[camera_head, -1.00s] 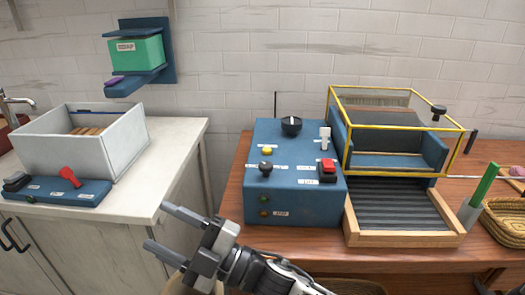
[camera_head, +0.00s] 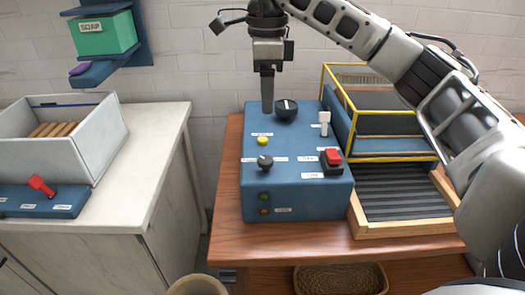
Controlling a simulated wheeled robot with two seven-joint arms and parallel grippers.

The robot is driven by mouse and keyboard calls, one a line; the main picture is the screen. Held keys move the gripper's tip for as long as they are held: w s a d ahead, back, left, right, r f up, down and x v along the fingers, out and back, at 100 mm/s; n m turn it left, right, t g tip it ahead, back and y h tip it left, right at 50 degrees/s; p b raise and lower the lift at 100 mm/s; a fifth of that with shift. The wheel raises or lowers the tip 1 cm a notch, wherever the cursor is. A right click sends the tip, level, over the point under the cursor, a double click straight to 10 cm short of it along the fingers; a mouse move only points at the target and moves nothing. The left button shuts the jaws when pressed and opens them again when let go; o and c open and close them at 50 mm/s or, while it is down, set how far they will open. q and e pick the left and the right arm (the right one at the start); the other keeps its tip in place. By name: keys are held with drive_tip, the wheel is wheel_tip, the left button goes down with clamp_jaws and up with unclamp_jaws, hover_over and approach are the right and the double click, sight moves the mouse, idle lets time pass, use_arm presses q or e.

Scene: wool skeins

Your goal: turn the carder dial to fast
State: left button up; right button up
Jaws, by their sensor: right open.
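A blue control box (camera_head: 296,190) stands on the wooden table beside the carder. A round black dial (camera_head: 287,111) with a white pointer line sits at the back of its top; the pointer looks roughly vertical in the picture. My right gripper (camera_head: 267,104) hangs pointing down at the dial's left edge. Its fingers line up one behind the other here, and it is open. Whether it touches the dial I cannot tell. A smaller black knob (camera_head: 265,162) sits nearer the front. The labels are too small to read. My left gripper is not in view.
Close by on the box are a yellow button (camera_head: 262,141), a white lever (camera_head: 324,121) and a red switch (camera_head: 333,156). The yellow-framed carder (camera_head: 392,157) stands to the right, partly behind my right arm. A white counter (camera_head: 137,155) is at left.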

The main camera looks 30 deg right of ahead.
sight(266, 159)
wheel_tip(266, 159, down, 15)
drive_tip(key=shift+a+f+b, duration=0.1)
drive_tip(key=shift+f+b, duration=0.1)
drive_tip(key=shift+b, duration=0.9)
drive_tip(key=c, duration=1)
